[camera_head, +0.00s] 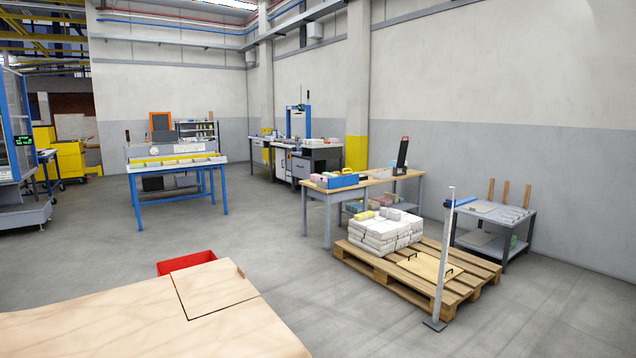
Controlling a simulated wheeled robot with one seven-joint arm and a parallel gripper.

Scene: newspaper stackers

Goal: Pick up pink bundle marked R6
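No bundle marked R6 can be made out; any markings are too small to read. Small pinkish items lie at the blue tray (343,182) on the wooden-topped workbench (376,180), too small to identify. A pinkish item (355,207) also shows on the lower shelf of that workbench, partly hidden by the white stack in front. My gripper is not in view.
A light wooden surface (130,325) fills the lower left, with a red bin (187,262) behind it. A pallet (455,285) holds white bundles (380,236), with a metal post (444,255) at its front. A blue-legged table (172,166) stands farther back. Grey floor between is clear.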

